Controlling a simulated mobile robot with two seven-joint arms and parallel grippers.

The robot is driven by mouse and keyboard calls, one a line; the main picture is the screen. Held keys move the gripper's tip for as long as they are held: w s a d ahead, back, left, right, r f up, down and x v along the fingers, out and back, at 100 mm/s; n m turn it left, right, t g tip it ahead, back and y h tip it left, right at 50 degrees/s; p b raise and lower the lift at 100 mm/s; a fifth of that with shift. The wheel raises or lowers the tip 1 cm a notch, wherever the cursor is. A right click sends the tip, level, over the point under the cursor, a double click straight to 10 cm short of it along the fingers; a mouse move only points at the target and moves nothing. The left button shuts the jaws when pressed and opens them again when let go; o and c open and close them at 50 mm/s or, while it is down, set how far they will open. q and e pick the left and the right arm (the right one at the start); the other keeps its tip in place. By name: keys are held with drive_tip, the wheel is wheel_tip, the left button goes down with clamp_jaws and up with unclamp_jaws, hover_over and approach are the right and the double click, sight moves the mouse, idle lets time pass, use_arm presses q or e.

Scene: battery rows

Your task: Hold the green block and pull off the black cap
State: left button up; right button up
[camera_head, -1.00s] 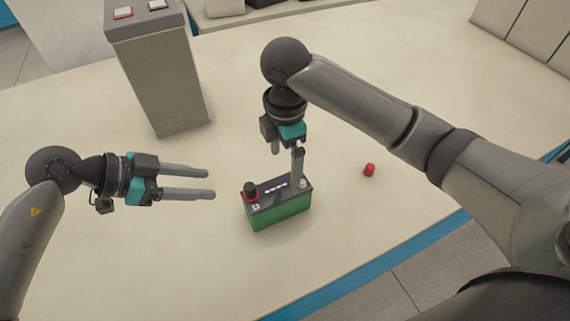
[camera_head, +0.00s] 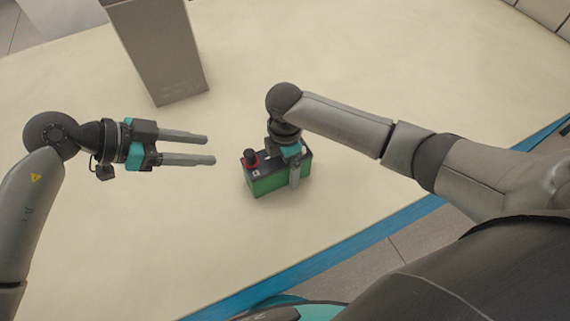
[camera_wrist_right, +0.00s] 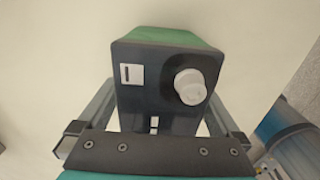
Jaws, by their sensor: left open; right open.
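The green block (camera_head: 268,185) is a battery with a dark top, standing on the table. The black cap (camera_head: 250,155) sits over a red ring at the block's left end. My right gripper (camera_head: 285,168) is over the block's right part, with one finger down its near side; the other is hidden. In the right wrist view its open fingers lie on either side of the block (camera_wrist_right: 160,37), and the white terminal (camera_wrist_right: 190,86) is bare. I cannot tell whether the fingers touch. My left gripper (camera_head: 212,148) is open and empty, left of the block, pointing right.
A tall grey box (camera_head: 160,55) stands at the back left of the pale table (camera_head: 120,240). The blue table edge (camera_head: 330,260) runs along the front right. The table left and in front of the block is clear.

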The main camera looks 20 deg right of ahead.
drive_tip(key=shift+f, duration=0.2)
clamp_jaws()
idle(0.8)
idle(0.9)
